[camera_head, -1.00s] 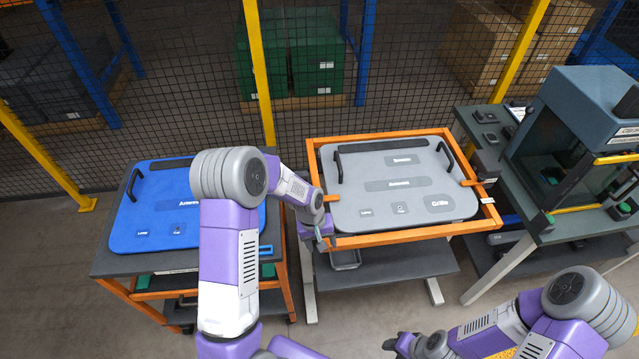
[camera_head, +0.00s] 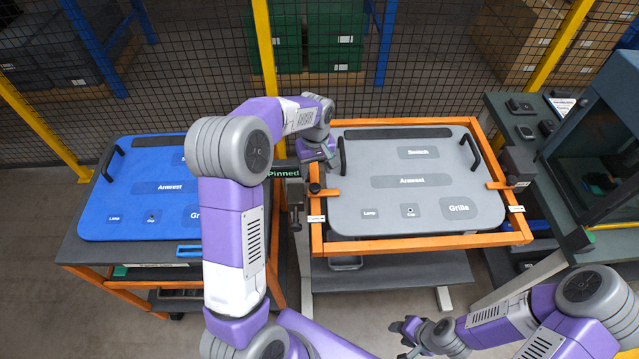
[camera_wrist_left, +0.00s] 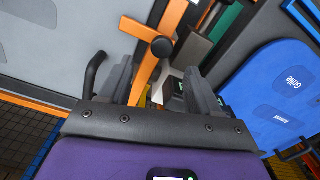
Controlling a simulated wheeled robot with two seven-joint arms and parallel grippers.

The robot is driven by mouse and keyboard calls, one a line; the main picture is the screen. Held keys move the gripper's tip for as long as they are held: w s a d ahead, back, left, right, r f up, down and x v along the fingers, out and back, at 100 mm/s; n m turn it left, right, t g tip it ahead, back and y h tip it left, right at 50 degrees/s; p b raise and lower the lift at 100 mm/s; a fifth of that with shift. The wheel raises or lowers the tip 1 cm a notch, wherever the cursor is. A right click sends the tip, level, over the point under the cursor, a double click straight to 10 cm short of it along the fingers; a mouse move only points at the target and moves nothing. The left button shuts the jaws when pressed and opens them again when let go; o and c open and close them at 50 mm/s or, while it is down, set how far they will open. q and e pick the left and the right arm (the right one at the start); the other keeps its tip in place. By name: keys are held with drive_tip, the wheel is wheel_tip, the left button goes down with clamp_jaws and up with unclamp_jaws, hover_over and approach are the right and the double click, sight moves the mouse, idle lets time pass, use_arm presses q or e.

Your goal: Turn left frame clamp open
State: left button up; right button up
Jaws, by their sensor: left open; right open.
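The left frame clamp (camera_head: 325,192) is an orange arm with a black knob on the left side of the orange frame (camera_head: 420,246). Its arm reaches over the left edge of the grey door panel (camera_head: 385,210). My left gripper (camera_head: 331,163) is just behind the clamp, by the panel's black left handle. In the left wrist view the clamp's black knob (camera_wrist_left: 161,47) and orange arm lie ahead, between the lines of the two open fingers (camera_wrist_left: 160,85). Nothing is held, and contact cannot be told. My right gripper (camera_head: 405,328) is open and empty, low in front of the frame.
A blue panel (camera_head: 140,205) lies on a cart at the left. A dark block marked "Pinned" (camera_head: 284,173) stands beside the frame. The right frame clamp (camera_head: 500,185) overlaps the panel's right edge. A machine stands at the right, mesh fence behind.

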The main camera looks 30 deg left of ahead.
sight(315, 188)
use_arm(q)
drive_tip(key=shift+s+f, duration=0.15)
drive_tip(key=shift+f, duration=1.6)
drive_tip(key=shift+s+f, duration=0.15)
drive_tip(key=shift+f, duration=1.55)
clamp_jaws()
